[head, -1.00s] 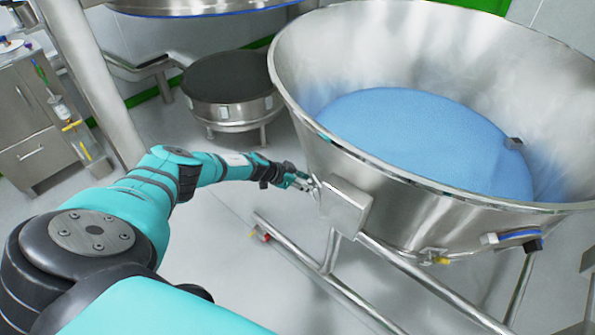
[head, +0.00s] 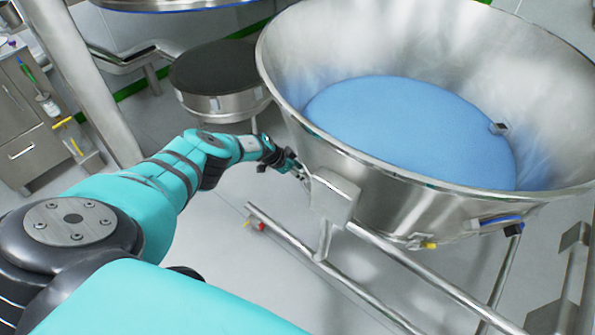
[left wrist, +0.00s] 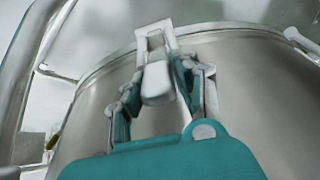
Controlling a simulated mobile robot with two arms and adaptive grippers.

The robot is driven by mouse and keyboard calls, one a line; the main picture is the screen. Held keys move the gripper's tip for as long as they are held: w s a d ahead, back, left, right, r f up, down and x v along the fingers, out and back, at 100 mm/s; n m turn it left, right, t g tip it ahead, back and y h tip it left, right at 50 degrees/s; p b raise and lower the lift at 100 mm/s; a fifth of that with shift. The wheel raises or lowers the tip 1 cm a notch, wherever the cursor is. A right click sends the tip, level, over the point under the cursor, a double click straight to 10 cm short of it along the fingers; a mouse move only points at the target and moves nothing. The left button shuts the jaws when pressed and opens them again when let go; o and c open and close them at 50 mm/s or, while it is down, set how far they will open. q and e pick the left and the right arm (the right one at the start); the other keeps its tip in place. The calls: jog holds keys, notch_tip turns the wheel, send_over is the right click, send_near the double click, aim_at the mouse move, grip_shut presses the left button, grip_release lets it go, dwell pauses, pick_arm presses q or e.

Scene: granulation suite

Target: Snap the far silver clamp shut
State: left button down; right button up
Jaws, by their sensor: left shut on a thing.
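The far silver clamp (left wrist: 156,80) shows in the left wrist view on the outer wall of the steel bowl, just below a rim band. My left gripper (left wrist: 160,72) has its fingers on both sides of the clamp's lever and is shut on it. In the head view my left gripper (head: 296,168) reaches the left side of the large steel bowl (head: 400,206), beside a square bracket; the clamp itself is too small to make out there. Whether the clamp is latched cannot be told. My right gripper is not in view.
Blue powder (head: 410,130) fills the bowl's bottom. A tubular frame (head: 330,275) carries the bowl. A round dark-topped vessel (head: 215,75) stands behind my arm, and a steel cabinet (head: 30,130) stands at the far left.

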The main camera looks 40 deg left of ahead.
pick_arm(q)
jog(key=shift+r, duration=0.1)
jog(key=c, duration=1)
grip_release()
jog(key=shift+a, duration=0.1)
jog(key=shift+v, duration=0.85)
jog(key=v, duration=1)
jog(key=shift+r, duration=0.2)
